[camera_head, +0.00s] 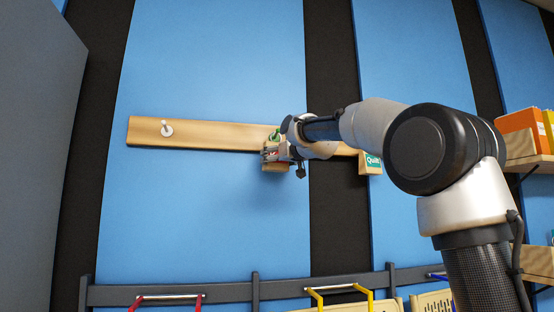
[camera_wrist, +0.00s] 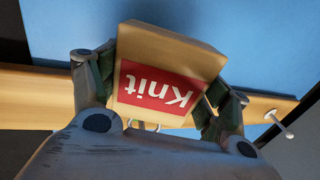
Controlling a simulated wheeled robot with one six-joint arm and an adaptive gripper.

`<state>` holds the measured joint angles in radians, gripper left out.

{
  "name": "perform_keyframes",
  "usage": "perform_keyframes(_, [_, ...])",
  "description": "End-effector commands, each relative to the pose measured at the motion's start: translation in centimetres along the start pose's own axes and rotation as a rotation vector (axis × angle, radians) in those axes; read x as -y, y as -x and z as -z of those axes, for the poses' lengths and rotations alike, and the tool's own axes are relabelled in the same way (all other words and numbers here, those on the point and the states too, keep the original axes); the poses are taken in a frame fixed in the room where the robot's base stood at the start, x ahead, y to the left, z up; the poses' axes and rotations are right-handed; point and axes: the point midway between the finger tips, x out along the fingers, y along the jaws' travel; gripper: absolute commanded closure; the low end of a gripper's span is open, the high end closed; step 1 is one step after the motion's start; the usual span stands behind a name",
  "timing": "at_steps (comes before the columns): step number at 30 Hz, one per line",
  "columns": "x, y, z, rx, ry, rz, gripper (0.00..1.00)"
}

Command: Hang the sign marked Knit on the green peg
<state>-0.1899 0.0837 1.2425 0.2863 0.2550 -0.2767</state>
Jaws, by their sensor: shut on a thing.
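The Knit sign (camera_wrist: 160,80) is a pale wooden block with a red label and white letters. It shows in the wrist view between the two fingers of my gripper (camera_wrist: 160,92), which is shut on it. In the head view my gripper (camera_head: 284,153) holds the sign (camera_head: 274,166) at the wooden rail (camera_head: 215,135). The green peg (camera_head: 275,134) shows just above the sign, partly hidden by the gripper. I cannot tell whether the sign is around the peg or only in front of it.
A white peg (camera_head: 166,129) on the rail's left is bare; it also shows in the wrist view (camera_wrist: 278,122). A sign marked Quilt (camera_head: 371,162) hangs at the rail's right. Shelves with orange boxes (camera_head: 523,122) stand at right. Baskets with red (camera_head: 168,297) and yellow handles (camera_head: 340,289) are below.

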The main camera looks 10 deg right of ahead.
Motion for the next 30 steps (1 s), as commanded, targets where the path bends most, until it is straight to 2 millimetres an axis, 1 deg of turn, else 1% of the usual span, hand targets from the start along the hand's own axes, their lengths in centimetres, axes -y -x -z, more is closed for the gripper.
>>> perform_keyframes(1, [0.0, 0.0, 0.1, -0.001, 0.0, 0.0, 0.22])
perform_keyframes(4, [0.0, 0.0, 0.1, -0.001, 0.0, 0.0, 0.03])
perform_keyframes(5, [0.0, 0.0, 0.1, -0.001, 0.0, 0.0, 0.0])
perform_keyframes(17, [0.0, 0.2, 0.0, 0.0, 0.0, 0.0, 0.0])
perform_keyframes(20, [0.0, 1.2, 0.1, -0.001, 0.0, 0.0, 0.0])
perform_keyframes(22, [0.0, 2.5, 0.2, -0.002, 0.0, -0.001, 0.0])
perform_keyframes(30, [0.0, 8.5, 0.1, -0.002, 0.0, 0.0, 0.0])
